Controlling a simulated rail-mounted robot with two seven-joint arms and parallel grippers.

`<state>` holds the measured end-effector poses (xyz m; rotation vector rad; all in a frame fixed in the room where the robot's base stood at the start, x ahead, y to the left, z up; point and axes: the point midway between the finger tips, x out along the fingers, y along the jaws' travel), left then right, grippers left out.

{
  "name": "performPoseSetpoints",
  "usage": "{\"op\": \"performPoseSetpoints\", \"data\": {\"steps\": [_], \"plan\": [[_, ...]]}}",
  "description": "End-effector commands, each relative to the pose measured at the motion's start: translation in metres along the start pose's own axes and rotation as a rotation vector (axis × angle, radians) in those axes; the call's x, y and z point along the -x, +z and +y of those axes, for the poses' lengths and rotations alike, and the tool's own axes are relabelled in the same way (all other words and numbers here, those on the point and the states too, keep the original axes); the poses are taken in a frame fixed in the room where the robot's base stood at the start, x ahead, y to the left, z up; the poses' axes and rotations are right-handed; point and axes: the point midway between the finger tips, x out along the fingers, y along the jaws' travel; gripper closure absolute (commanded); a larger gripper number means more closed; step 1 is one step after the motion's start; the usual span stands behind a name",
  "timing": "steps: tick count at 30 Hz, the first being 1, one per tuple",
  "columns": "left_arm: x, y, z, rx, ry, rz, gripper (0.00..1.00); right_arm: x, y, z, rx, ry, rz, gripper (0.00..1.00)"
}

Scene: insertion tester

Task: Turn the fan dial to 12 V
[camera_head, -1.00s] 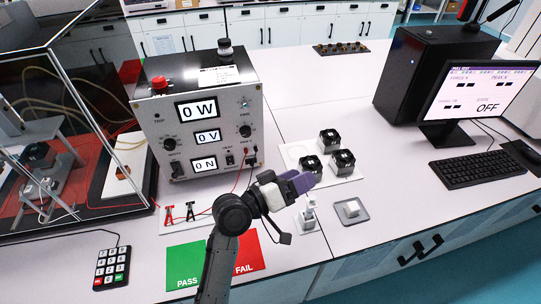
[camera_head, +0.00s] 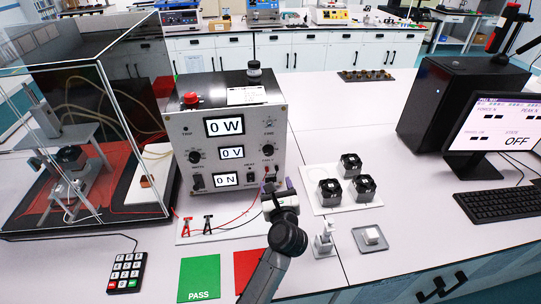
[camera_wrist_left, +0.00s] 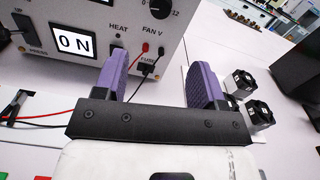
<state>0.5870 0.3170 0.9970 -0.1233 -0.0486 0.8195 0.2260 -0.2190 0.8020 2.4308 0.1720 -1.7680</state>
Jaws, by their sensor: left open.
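The fan dial (camera_head: 267,151) is a dark round knob on the right side of the grey tester's front panel (camera_head: 232,112). In the left wrist view the dial (camera_wrist_left: 157,5) is cut off by the top edge, with "12" printed at its right and "FAN V" below. My left gripper (camera_head: 270,187) is in front of the panel's lower right, below the dial and apart from it. In the wrist view its purple fingers (camera_wrist_left: 160,78) are spread and empty, facing the panel. The dial's pointer setting cannot be read. The displays (camera_head: 231,152) read 0 W, 0 V and 0 N.
Red and black leads (camera_head: 243,213) run from the panel to clips on a white plate. Several black fans (camera_head: 362,187) stand on a white tray right of my gripper. A glass enclosure (camera_head: 100,140) stands left of the tester.

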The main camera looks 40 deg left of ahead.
Motion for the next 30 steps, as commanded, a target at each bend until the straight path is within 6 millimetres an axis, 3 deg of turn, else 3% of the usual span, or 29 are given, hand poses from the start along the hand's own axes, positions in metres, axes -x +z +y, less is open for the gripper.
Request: {"op": "performPoseSetpoints", "data": {"steps": [7,21,30], "plan": [[-0.017,0.0,0.0,0.049,-0.001,-0.004,0.36,-0.002,0.0,-0.001,-0.003,-0.002,0.0,0.57],[-0.101,0.001,0.0,0.045,-0.002,-0.006,0.36,-0.012,0.003,-0.003,-0.009,-0.006,0.001,0.57],[-0.132,0.001,-0.001,0.046,-0.003,-0.005,0.36,-0.017,0.005,-0.003,-0.008,-0.006,0.001,0.57]]}}
